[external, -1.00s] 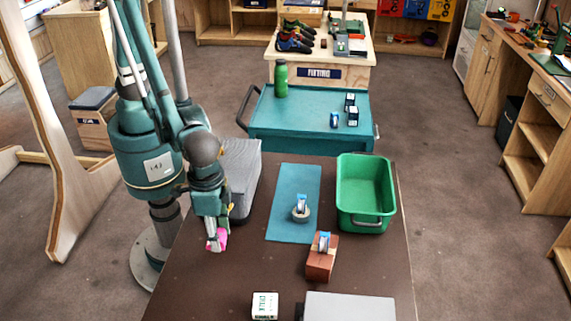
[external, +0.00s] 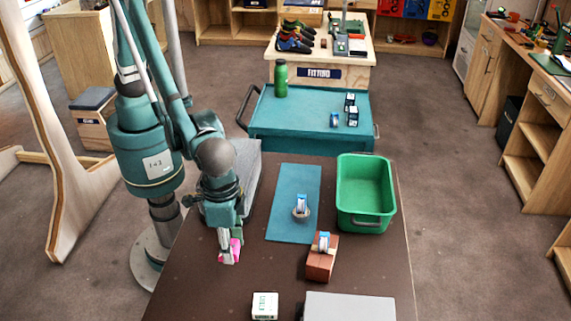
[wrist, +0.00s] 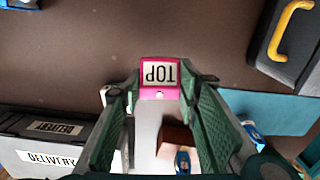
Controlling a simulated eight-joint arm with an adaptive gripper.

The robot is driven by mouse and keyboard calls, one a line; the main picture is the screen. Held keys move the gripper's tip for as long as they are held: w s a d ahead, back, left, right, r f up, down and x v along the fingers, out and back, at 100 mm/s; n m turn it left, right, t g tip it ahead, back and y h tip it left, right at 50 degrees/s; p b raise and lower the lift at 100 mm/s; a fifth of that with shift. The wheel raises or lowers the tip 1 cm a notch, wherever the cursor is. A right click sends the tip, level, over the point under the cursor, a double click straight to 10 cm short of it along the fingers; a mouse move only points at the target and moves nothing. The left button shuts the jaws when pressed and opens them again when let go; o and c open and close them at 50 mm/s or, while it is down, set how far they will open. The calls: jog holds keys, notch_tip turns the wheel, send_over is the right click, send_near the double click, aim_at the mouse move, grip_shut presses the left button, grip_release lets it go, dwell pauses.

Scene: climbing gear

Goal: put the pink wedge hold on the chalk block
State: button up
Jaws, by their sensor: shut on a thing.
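The pink wedge hold (external: 236,246) is in my gripper (external: 229,250), above the left part of the brown table in the external view. In the wrist view, the wedge (wrist: 160,93) sits between the fingertips of my gripper (wrist: 160,82), and its "TOP" label reads upside down. My gripper is shut on it. A small white block with green lettering (external: 265,306), which looks like the chalk block, lies at the table's near edge, to the right of and nearer the camera than the wedge. Its lettering is too small to read. Its top looks bare.
A reddish-brown block (external: 320,266) carries a small blue-and-white item. A teal mat (external: 286,228) holds a round item with another blue-and-white piece. A green bin (external: 365,219) stands at the right. A grey box (external: 332,308) lies at the near edge, right of the white block.

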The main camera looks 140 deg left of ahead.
notch_tip(320, 180, up, 3)
jog(key=m+p, duration=0.1)
jog(key=p, duration=0.2)
send_over(266, 304)
jog(key=shift+r, duration=0.1)
jog(key=shift+f, duration=3.15)
jog(key=shift+f, duration=1.85)
jog(key=shift+f+b, duration=0.2)
jog(key=shift+b, duration=0.2)
jog(key=o, duration=0.9)
jog(key=shift+r, duration=0.15)
